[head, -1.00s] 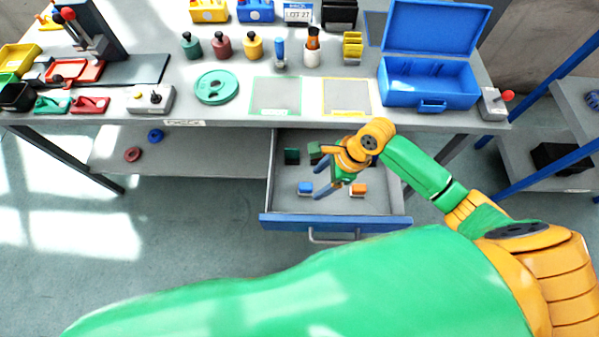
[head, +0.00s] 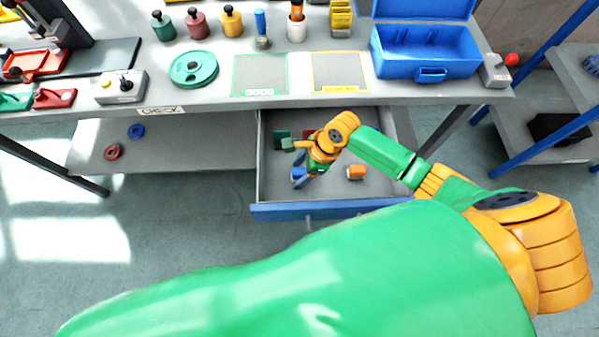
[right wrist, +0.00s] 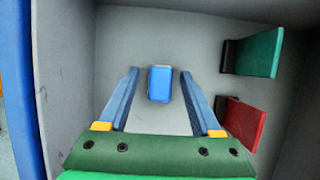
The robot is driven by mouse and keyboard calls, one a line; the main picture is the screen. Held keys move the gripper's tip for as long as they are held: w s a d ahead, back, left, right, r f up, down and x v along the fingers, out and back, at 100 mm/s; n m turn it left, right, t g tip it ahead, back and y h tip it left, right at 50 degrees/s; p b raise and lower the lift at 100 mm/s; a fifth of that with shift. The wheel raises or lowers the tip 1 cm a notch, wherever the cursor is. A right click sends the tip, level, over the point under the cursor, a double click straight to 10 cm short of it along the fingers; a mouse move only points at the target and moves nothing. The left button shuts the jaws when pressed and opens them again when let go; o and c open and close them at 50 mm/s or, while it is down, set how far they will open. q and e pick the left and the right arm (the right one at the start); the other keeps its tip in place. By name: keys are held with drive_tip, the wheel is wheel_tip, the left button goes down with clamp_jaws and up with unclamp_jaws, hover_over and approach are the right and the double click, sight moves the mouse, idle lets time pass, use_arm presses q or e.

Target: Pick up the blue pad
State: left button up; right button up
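The blue pad (right wrist: 160,84) lies on the floor of the open drawer (head: 335,208). In the right wrist view it sits between the two blue fingers of my right gripper (right wrist: 159,73), near their tips, with a clear gap on each side. The right gripper is open and empty. In the head view my right gripper (head: 299,179) reaches down into the drawer, and its blue fingers are hard to tell apart from the pad there. My left gripper is not in view.
A green piece (right wrist: 263,52) and a red piece (right wrist: 245,122) stand by the drawer wall. The workbench edge (head: 200,103) overhangs behind. The blue toolbox (head: 425,55) stands open on top.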

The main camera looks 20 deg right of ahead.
clamp_jaws()
